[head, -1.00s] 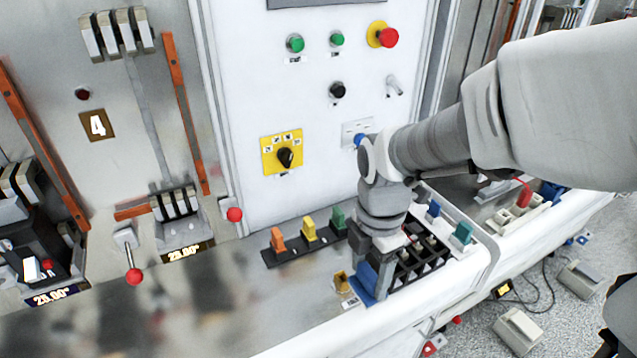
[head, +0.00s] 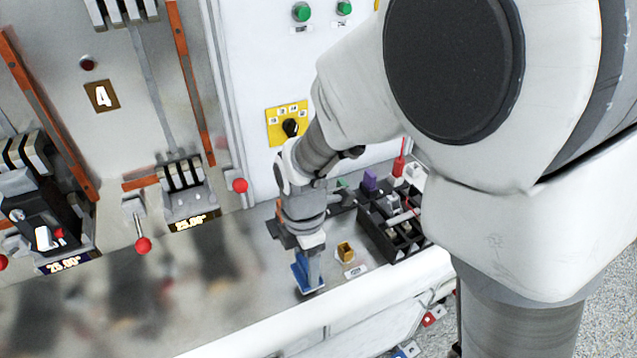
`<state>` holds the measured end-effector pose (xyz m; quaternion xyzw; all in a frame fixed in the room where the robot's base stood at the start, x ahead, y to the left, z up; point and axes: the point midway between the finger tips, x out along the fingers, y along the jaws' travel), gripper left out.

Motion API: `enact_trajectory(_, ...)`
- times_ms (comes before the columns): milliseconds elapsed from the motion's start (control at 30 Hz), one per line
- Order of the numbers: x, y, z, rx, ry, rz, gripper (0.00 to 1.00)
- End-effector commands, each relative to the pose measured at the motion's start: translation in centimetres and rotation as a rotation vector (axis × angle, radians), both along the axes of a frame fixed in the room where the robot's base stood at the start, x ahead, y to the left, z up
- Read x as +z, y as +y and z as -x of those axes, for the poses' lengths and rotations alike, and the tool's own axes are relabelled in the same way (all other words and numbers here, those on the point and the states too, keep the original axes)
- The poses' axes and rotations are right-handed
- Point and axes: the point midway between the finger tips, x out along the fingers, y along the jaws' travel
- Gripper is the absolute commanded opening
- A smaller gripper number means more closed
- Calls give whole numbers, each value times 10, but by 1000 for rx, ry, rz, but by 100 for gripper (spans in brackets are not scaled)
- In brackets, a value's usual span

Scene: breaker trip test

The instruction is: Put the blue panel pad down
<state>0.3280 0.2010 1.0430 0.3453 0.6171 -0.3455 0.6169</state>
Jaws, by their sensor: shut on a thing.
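My gripper (head: 308,262) points down over the metal bench top and is shut on the blue panel pad (head: 307,276). The pad is upright at the front part of the bench, left of a small yellow-brown block. I cannot tell whether its lower edge touches the bench. My arm and wrist hide the fingers' upper part and most of the strip behind.
A yellow-brown holder (head: 346,251) with a white label stands just right of the pad. A black compartment tray (head: 378,240) with small parts is further right. The bench (head: 160,310) to the left is clear. A red-knobbed lever (head: 143,244) stands at the panel's foot.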

Motion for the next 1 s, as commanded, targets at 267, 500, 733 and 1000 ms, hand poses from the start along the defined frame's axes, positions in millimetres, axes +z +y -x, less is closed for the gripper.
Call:
enact_trajectory(267,-32,0,0,-1,3,3,23)
enact_trajectory(500,-37,1,0,0,-1,-1,23)
enact_trajectory(733,-38,1,0,0,-1,-1,77)
enact_trajectory(1000,-38,0,0,0,0,0,98)
